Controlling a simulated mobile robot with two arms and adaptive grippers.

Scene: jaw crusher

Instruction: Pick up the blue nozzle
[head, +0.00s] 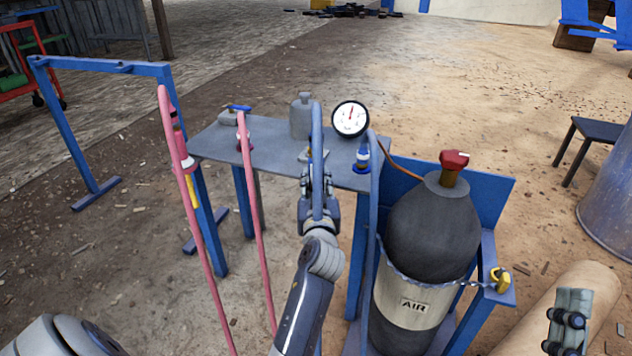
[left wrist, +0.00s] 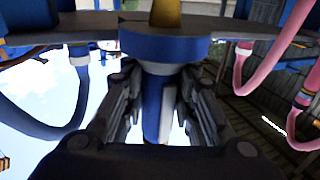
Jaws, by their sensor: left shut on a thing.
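The blue nozzle (left wrist: 165,45) fills the middle of the left wrist view, with a wide blue collar, a brass-coloured end above it and a blue body between my fingers. My left gripper (left wrist: 157,105) is shut on it, one finger on each side. In the head view my left gripper (head: 318,180) is at the front edge of the grey table (head: 268,140). A blue hose (head: 317,125) arches over it, and the gripper and hose largely hide the nozzle there.
A second blue hose with a blue fitting (head: 363,155) hangs close to the right, below a round gauge (head: 350,119). Pink hoses (head: 255,220) hang to the left. A dark air cylinder (head: 432,225) with a red knob (head: 454,160) stands chained at the right.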

